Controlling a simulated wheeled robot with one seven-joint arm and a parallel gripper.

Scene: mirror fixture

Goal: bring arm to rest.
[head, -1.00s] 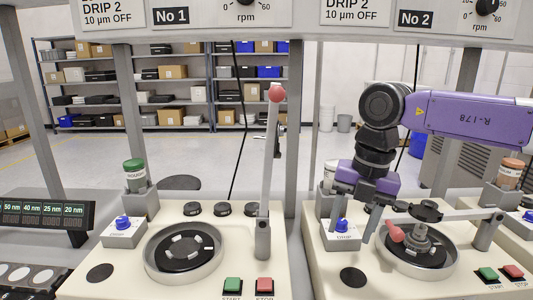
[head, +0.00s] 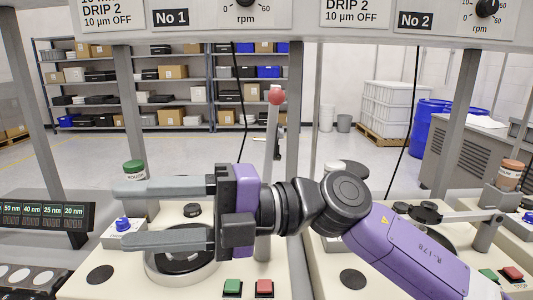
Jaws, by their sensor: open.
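My gripper (head: 162,214) is in front of the left station, its two grey fingers pointing left and wide apart with nothing between them. My purple arm (head: 410,255) comes in from the lower right and crosses in front of the gap between the two stations. I cannot tell how far the fingers are from the panel.
The left station has a green-capped bottle (head: 134,170), a blue button (head: 123,223), a green button (head: 232,286) and a red button (head: 264,286). An orange-capped bottle (head: 509,175) stands at right. A sign beam (head: 225,33) runs overhead. Shelves stand far behind.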

